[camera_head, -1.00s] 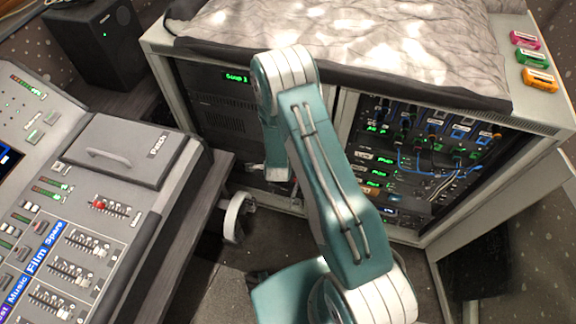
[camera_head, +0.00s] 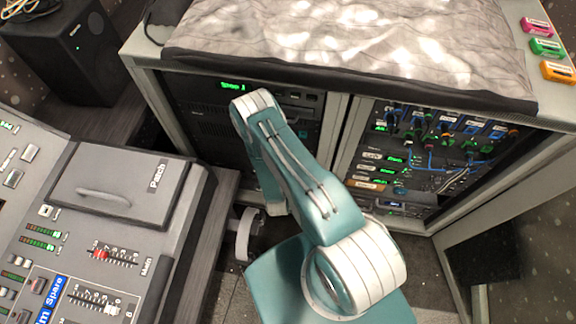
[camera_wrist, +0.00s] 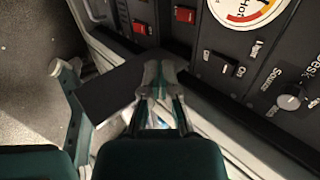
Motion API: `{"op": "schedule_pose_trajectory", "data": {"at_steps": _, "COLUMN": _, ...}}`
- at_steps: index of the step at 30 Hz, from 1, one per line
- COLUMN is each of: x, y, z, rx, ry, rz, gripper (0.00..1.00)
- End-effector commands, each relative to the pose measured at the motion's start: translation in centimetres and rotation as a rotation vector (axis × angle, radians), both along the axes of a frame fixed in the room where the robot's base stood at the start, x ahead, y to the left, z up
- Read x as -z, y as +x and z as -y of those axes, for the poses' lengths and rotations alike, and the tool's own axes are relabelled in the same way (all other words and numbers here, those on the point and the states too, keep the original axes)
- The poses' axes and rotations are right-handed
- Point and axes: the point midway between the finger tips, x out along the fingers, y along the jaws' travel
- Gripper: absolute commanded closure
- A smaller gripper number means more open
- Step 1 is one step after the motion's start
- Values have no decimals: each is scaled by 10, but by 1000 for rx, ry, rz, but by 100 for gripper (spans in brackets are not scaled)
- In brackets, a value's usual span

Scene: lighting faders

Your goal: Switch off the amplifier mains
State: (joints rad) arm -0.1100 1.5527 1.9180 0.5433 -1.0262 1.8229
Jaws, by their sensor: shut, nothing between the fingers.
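In the wrist view my gripper (camera_wrist: 160,72) is shut and empty, its fingertips close together in front of a black panel. A red rocker switch (camera_wrist: 185,15) and a second red rocker (camera_wrist: 140,28) sit on the panel beyond the fingertips. A black rocker (camera_wrist: 216,66) marked On sits to their right. I cannot read which one is the amplifier mains. The fingertips appear apart from all of these switches.
A gauge (camera_wrist: 245,10) and a Source knob (camera_wrist: 290,101) are also on the panel. The rack's right bay holds patched cables (camera_head: 430,160). A mixing desk (camera_head: 120,230) stands at left, with floor between it and the rack.

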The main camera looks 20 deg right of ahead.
Motion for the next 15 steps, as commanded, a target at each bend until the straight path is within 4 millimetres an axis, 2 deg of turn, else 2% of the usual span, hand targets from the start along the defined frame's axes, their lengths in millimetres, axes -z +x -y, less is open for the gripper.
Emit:
{"op": "schedule_pose_trajectory", "data": {"at_steps": 7, "x": 6, "y": 5, "z": 1, "rx": 1, "ry": -4, "rz": 0, "gripper": 100}}
{"op": "schedule_pose_trajectory", "data": {"at_steps": 15, "x": 37, "y": 29, "z": 19, "rx": 2, "ry": -4, "rz": -1, "gripper": 100}}
